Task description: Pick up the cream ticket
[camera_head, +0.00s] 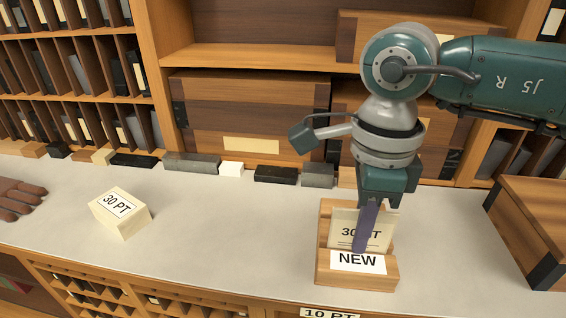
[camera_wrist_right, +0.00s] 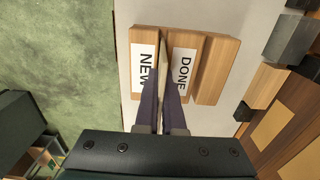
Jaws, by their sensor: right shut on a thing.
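The cream ticket (camera_head: 343,220), printed "30 PT", stands upright in the front slot of a wooden holder (camera_head: 390,273), behind the white NEW label (camera_head: 358,262). My right gripper (camera_head: 362,238) points down from above and is shut on the ticket, one purple finger crossing its face. In the right wrist view the fingers (camera_wrist_right: 160,95) close around the ticket's thin edge, between the NEW label (camera_wrist_right: 145,70) and the DONE label (camera_wrist_right: 183,72). The ticket's lower part is hidden in the holder. My left gripper is not in view.
A cream box (camera_head: 125,222) labelled "30 PT" sits left on the grey counter (camera_head: 220,225). A brown glove (camera_head: 20,200) lies at the far left. Several small blocks line the back. A wooden box (camera_head: 530,215) stands at right.

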